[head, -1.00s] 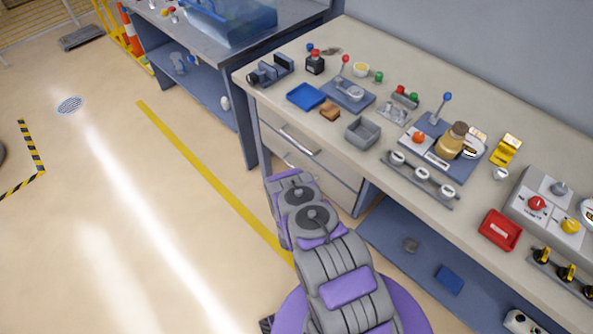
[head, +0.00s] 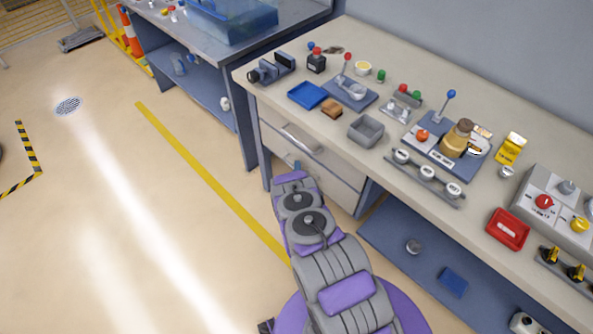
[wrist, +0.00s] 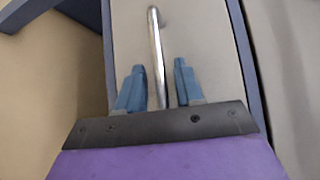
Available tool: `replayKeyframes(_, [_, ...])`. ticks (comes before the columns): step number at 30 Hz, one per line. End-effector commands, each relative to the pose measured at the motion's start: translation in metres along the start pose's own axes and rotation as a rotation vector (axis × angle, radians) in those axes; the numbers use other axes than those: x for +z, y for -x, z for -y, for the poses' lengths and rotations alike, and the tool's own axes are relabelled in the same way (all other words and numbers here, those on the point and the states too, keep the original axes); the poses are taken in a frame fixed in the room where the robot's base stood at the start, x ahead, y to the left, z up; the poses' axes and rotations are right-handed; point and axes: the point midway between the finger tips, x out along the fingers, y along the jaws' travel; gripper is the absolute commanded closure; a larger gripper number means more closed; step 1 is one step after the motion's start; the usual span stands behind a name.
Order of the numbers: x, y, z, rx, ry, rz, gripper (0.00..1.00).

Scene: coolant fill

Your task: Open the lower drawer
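The lower drawer (head: 338,188) is a beige front in the workbench's left end, below the upper drawer (head: 325,157). It looks closed. My arm hides its left part and its handle in the head view. In the wrist view a silver bar handle (wrist: 157,55) runs up the middle of a beige drawer front (wrist: 205,45). My gripper (wrist: 155,82) has its two blue fingers apart, one on each side of the handle, with gaps showing on both sides. In the head view only a bit of blue fingertip shows past my wrist, close to the drawer front.
The upper drawer has a silver handle (head: 302,138) and looks closed. The workbench top (head: 290,115) carries a blue tray (head: 307,95), a grey bin (head: 366,131) and other parts. A blue lower shelf (head: 395,240) lies to the right. The floor left of the bench is clear.

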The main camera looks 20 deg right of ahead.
Motion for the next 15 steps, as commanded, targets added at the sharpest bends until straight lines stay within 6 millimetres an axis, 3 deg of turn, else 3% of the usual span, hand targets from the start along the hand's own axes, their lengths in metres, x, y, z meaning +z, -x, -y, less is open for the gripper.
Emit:
replayKeyframes(2, [-0.0002, -0.0001, 0.0, 0.0, 0.0, 0.0, 0.67])
replayKeyframes(12, [-0.0005, -0.0001, -0.0004, 0.001, 0.0, -0.001, 1.0])
replayKeyframes(15, [-0.0007, -0.0001, -0.0008, 0.001, 0.0, -0.001, 1.0])
